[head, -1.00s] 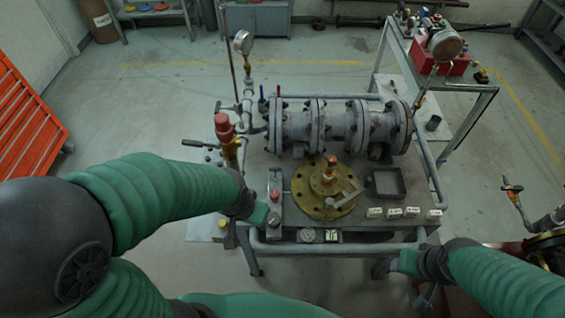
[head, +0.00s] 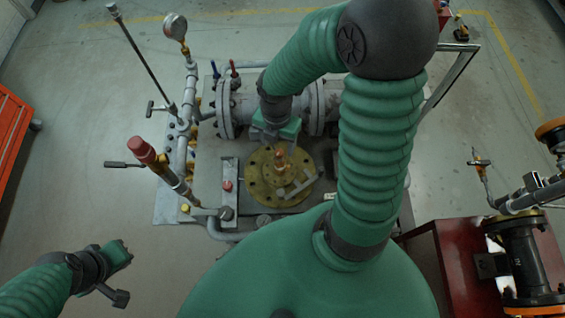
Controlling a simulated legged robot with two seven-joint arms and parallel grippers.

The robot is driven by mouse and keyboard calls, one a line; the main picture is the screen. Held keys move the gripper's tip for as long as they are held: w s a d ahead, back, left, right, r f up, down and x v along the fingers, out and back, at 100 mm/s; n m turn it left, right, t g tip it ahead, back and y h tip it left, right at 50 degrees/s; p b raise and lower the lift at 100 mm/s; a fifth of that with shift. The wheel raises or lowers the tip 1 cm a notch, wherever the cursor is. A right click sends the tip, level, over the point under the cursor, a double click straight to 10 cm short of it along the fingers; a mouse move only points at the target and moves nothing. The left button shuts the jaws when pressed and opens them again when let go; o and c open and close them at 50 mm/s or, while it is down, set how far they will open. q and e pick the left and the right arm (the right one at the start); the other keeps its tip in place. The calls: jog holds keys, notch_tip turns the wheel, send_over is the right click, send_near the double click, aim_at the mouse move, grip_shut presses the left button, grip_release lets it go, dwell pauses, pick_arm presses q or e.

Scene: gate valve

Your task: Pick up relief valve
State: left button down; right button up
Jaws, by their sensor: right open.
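A valve with a red cap and brass lower body (head: 160,167), which looks like the relief valve, stands tilted in the picture at the left of the bench, on pipework. My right gripper (head: 276,133) is open, over the bench between the grey flanged pipe and the round brass flange (head: 262,190). It is well to the right of the red-capped valve, and its fingertips are small and partly unclear. My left gripper (head: 118,257) is at the lower left, clear of the bench and apart from the valve; its jaws are too unclear to read.
The grey flanged pipe (head: 232,108) lies behind the brass flange. A pressure gauge (head: 175,26) and a thin upright rod (head: 140,55) rise behind the valve. A lever handle (head: 122,164) sticks out left. A red stand (head: 450,260) is at right. Floor at left is open.

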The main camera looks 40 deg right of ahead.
aim_at(280, 160)
jog(key=f, duration=0.7)
jog(key=d+f+b, duration=0.1)
jog(key=f, duration=0.2)
jog(key=shift+s+f, duration=0.1)
jog(key=shift+f, duration=0.3)
jog(key=shift+d, duration=0.1)
jog(key=shift+a+r, duration=0.1)
jog(key=shift+a, duration=0.3)
jog(key=shift+c, duration=1)
jog(key=shift+a+r, duration=0.15)
jog(key=shift+a, duration=0.35)
jog(key=c, duration=0.5)
jog(key=shift+a, duration=0.1)
jog(key=shift+c, duration=2.3)
jog(key=shift+d, duration=0.5)
grip_shut()
pick_arm(q)
jog(key=shift+a+f, duration=0.9)
jog(key=shift+f, duration=0.1)
pick_arm(e)
jog(key=shift+a, duration=0.1)
